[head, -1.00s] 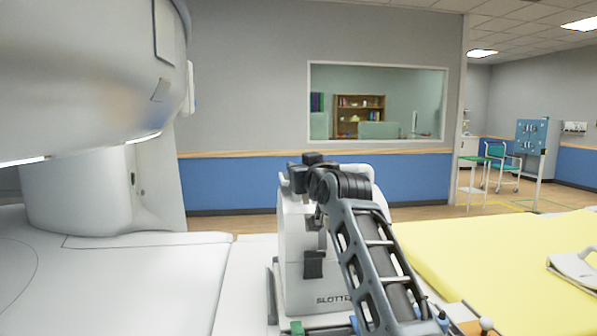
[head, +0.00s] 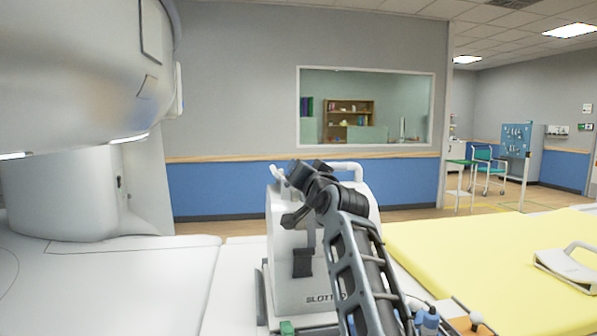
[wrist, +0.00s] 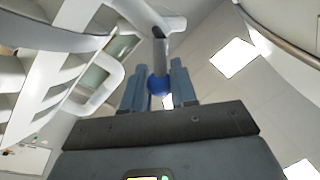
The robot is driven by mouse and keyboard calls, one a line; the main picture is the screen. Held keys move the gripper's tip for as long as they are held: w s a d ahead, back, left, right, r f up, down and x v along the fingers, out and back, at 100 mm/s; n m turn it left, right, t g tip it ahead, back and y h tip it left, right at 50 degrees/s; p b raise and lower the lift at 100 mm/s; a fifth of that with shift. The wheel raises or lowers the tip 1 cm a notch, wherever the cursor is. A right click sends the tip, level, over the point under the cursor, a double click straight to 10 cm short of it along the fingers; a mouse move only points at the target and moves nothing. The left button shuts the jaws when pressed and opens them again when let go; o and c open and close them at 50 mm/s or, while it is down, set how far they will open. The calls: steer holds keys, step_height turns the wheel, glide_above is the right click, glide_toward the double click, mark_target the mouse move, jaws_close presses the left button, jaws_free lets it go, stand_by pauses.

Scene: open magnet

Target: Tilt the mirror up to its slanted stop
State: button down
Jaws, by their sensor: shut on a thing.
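In the wrist view, my gripper (wrist: 157,72) has its two blue-grey fingers on either side of a blue ball knob (wrist: 158,86). The knob sits at the end of a short grey rod (wrist: 160,48) that runs up between the fingers. The fingers are shut on the knob. In the head view, my arm stands in front of a white housing with "SLOTT" lettering (head: 323,285) and hides part of it, and the knob cannot be made out there. I cannot clearly pick out the mirror's face or its slanted stop in either view.
The large white magnet (head: 75,90) overhangs the left side, above a white table surface (head: 120,275). A yellow pad (head: 480,255) lies to the right with a white handled piece (head: 570,268) on it. The wrist view shows white curved frames (wrist: 90,75) close to the left of the fingers.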

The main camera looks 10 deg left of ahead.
steer(key=shift+f, duration=0.1)
stand_by(0.4)
steer(key=c, duration=0.9)
jaws_free()
steer(key=shift+d, duration=0.1)
steer(key=shift+b+v, duration=0.5)
steer(key=shift+v, duration=3.35)
